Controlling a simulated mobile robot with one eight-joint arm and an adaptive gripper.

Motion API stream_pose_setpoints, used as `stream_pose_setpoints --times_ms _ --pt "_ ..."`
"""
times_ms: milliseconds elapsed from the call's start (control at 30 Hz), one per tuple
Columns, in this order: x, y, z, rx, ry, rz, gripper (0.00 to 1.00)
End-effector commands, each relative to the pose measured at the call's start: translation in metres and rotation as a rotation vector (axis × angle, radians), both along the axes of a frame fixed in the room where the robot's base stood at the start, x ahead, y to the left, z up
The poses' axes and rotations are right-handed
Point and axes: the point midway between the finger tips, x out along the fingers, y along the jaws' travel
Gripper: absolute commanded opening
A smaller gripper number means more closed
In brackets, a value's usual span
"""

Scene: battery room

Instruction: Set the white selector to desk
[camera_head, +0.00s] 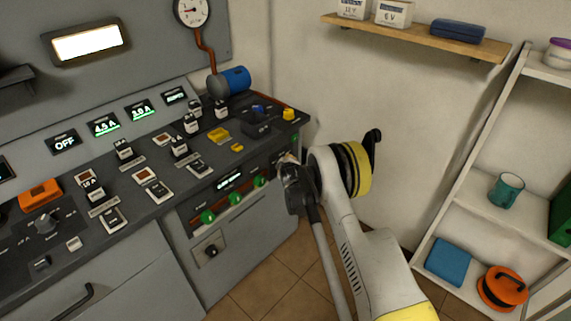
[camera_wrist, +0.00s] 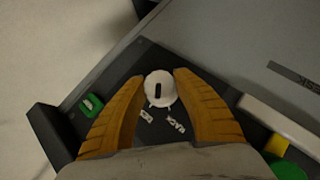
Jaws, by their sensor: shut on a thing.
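The white selector (camera_wrist: 160,88) is a round knob with a dark slot on a dark panel in the wrist view. Its slot runs roughly up and down in that picture. Two small white labels lie just below it, too blurred to read surely. My gripper (camera_wrist: 160,82) has its two orange fingers on either side of the knob and is shut on it. In the head view my gripper (camera_head: 288,178) is at the right end of the console front and mostly hides the selector.
The console (camera_head: 130,190) carries several switches, displays and green knobs left of my gripper. A small green part (camera_wrist: 91,104) is on the selector's panel. A shelf rack (camera_head: 485,205) with a teal mug (camera_head: 506,190) stands at the right. Tiled floor (camera_head: 262,290) shows between.

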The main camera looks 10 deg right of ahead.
Motion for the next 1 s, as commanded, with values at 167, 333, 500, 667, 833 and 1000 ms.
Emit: stream_pose_setpoints --times_ms 167,333,500,667,833,1000 --pt "0.0011 -0.0014 0.0019 0.135 0.097 -0.002 0.05" --pt "0.0011 -0.0012 0.0014 0.257 0.184 -0.001 0.04" --pt "0.0009 -0.0010 0.0007 0.359 0.258 -0.001 0.04" --pt "0.0008 -0.0009 0.0002 0.429 0.310 -0.001 0.05" --pt "0.0007 -0.0006 0.0000 0.477 0.345 -0.001 0.05" --pt "0.0004 0.0000 0.0001 0.499 0.362 -0.001 0.05"
